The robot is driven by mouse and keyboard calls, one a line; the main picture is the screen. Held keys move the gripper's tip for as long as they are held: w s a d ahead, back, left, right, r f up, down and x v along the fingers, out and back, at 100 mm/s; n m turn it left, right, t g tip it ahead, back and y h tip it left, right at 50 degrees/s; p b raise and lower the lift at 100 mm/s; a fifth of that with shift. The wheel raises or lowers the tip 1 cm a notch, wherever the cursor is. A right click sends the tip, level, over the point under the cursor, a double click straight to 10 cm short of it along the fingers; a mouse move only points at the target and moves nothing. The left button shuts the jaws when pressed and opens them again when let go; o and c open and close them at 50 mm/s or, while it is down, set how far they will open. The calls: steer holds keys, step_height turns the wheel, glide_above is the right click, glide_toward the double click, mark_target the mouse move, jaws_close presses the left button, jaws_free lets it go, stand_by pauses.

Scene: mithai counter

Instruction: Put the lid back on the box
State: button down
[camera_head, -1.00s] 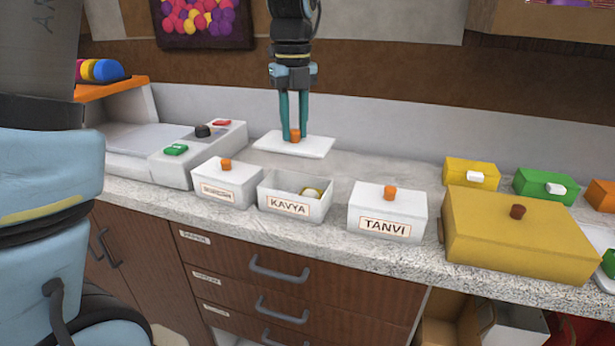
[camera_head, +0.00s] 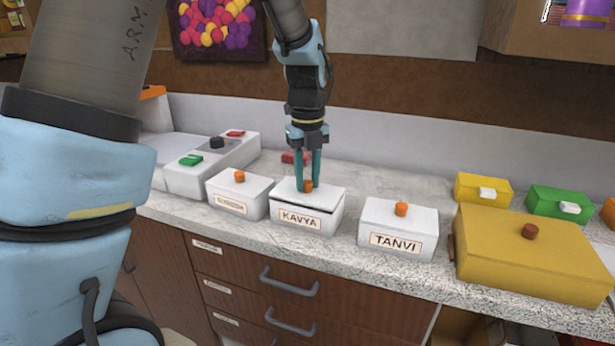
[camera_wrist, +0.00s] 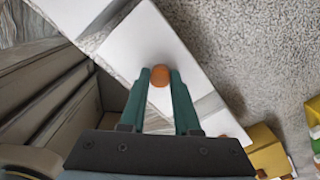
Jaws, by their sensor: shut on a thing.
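The white box labelled KAVYA (camera_head: 300,218) stands on the counter between two other white boxes. Its white lid (camera_head: 328,196) is over the box, with a dark gap showing under its edge on the right, so it looks slightly tilted or not flush. My gripper (camera_head: 308,188) points down and is shut on the lid's orange knob. In the wrist view my gripper (camera_wrist: 160,80) has its green fingers on either side of the orange knob, above the white lid (camera_wrist: 150,42). The inside of the box is hidden by the lid.
A lidded white box (camera_head: 240,198) stands close on the left and the TANVI box (camera_head: 398,228) on the right. A large yellow box (camera_head: 530,255) is further right. A red item (camera_head: 292,157) lies behind. A white unit with buttons (camera_head: 213,165) is at the left.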

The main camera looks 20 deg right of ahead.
mark_target(307, 182)
steer(key=shift+f, duration=0.5)
steer(key=c, duration=0.6)
jaws_free()
steer(key=shift+r, duration=0.1)
step_height(307, 182, up, 13)
steer(key=b, duration=0.2)
steer(key=w+a+f+n, duration=0.1)
steer(key=a+f+n, duration=0.3)
steer(key=a+n, duration=0.4)
steer(key=w+a+f+n, duration=0.2)
steer(key=a+f+n, duration=0.2)
steer(key=a+n, duration=0.35)
steer(key=s+a+f+n, duration=0.2)
steer(key=a+n, duration=0.3)
steer(key=n, duration=0.1)
steer(key=s+a+f+n+t, duration=0.1)
steer(key=s+a+f+n, duration=0.1)
steer(key=a+n, duration=0.2)
steer(key=s+a+f+n, duration=0.3)
steer(key=a+n, duration=0.2)
steer(key=n, duration=0.4)
steer(key=shift+a+n+t, duration=0.25)
steer(key=shift+a+t, duration=0.05)
steer(key=shift+a, duration=0.05)
